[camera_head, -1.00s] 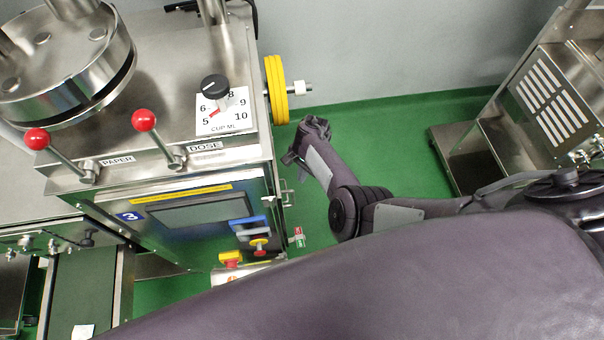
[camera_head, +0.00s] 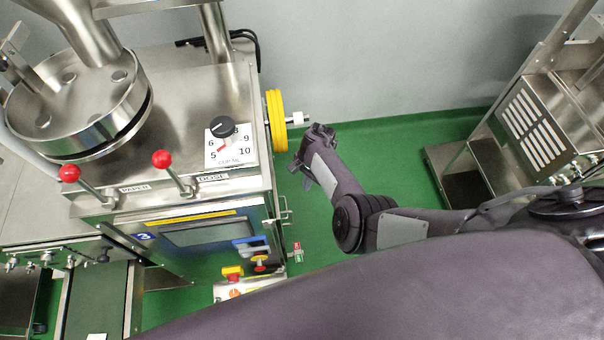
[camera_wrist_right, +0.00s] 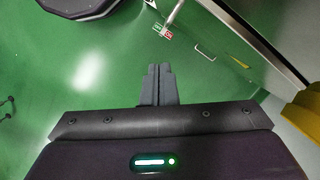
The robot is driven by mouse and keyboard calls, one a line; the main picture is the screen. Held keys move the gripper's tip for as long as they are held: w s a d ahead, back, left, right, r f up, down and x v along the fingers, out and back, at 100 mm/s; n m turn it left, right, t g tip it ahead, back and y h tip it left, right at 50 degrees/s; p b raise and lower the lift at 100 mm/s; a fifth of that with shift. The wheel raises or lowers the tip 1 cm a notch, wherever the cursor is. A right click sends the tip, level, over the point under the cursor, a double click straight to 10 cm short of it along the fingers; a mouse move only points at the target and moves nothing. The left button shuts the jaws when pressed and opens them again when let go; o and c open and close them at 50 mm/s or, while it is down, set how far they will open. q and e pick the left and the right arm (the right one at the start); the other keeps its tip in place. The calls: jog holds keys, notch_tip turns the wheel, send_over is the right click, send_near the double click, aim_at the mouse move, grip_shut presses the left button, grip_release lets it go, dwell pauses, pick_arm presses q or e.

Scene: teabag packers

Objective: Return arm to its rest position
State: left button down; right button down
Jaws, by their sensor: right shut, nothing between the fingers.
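My right arm (camera_head: 345,190) reaches in from the right side of the head view, over the green floor. My right gripper hangs at its end, beside the yellow wheel of the machine and apart from it; its fingers are small in the head view. In the right wrist view the two fingers of my right gripper (camera_wrist_right: 158,70) lie together, shut with nothing between them, above the bare floor. My left gripper is not in view.
The steel packing machine (camera_head: 130,235) stands at the left with a dose knob (camera_head: 222,126), red-knobbed levers (camera_head: 163,159) and a yellow wheel (camera_head: 276,120). A second steel machine (camera_head: 535,125) stands at the right. Green floor (camera_head: 385,150) lies clear between them.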

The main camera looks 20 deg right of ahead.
jog(key=shift+r, duration=0.15)
jog(key=s+d+f+n+h+b, duration=0.2)
jog(key=s+d+f+n+b, duration=0.15)
jog(key=s+f, duration=0.6)
jog(key=s+d+f+n+h+b, duration=0.2)
jog(key=s+d+f+n+b, duration=0.3)
jog(key=f, duration=0.8)
jog(key=s+a+f+n+b, duration=0.1)
jog(key=s+f, duration=0.3)
jog(key=s, duration=0.4)
jog(key=s+a+f+n+t+y+b, duration=0.1)
jog(key=s+a+f+n+b, duration=0.1)
jog(key=s, duration=0.7)
jog(key=s+a+f+n+t+b, duration=0.1)
jog(key=s+a+f+n+b, duration=0.1)
jog(key=s+f+n, duration=0.2)
jog(key=s+f, duration=0.3)
jog(key=s, duration=0.2)
